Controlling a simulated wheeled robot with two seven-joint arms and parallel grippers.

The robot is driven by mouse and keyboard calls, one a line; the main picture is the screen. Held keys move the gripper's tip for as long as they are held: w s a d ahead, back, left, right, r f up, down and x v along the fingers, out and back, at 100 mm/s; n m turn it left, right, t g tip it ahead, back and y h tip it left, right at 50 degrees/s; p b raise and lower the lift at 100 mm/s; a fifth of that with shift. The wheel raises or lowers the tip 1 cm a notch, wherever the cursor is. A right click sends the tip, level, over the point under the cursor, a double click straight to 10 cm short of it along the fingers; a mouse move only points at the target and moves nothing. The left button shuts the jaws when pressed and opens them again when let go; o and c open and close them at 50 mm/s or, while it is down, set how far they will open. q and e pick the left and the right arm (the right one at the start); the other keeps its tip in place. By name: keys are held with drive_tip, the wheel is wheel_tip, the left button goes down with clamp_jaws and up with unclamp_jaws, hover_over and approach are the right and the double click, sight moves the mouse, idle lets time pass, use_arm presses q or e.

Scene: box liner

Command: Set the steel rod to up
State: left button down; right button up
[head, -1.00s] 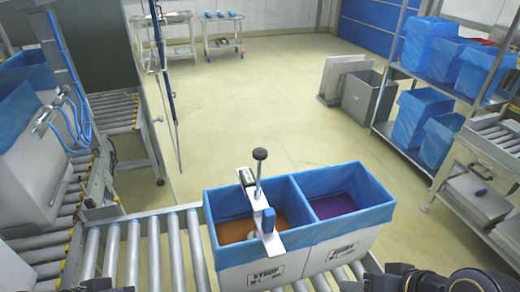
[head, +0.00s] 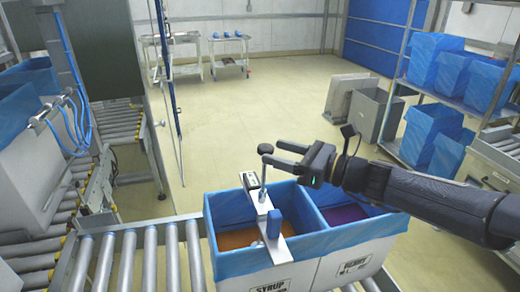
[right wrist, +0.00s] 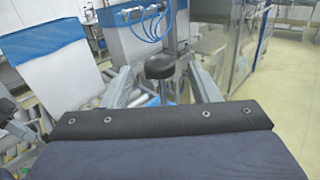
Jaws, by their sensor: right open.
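The steel rod (head: 263,180) stands roughly upright on a white metal bracket (head: 262,207) that lies across the left box. A black knob (head: 266,149) tops the rod. The knob also shows in the right wrist view (right wrist: 160,66), between the two fingers. My right gripper (head: 274,151) comes in from the right, above the boxes. Its fingers are open and its tips are at the knob, one on each side; I cannot tell whether they touch it. My left gripper is not in view.
The left box (head: 232,268) has a blue liner and an orange inside. A second lined box (head: 355,252) with a purple inside adjoins it on the right. Both stand on a roller conveyor (head: 150,260).

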sight(260, 144)
drive_tip(key=x, duration=0.5)
drive_tip(key=shift+w+a, duration=0.1)
drive_tip(key=shift+a, duration=0.1)
drive_tip(key=shift+p, duration=0.3)
clamp_jaws()
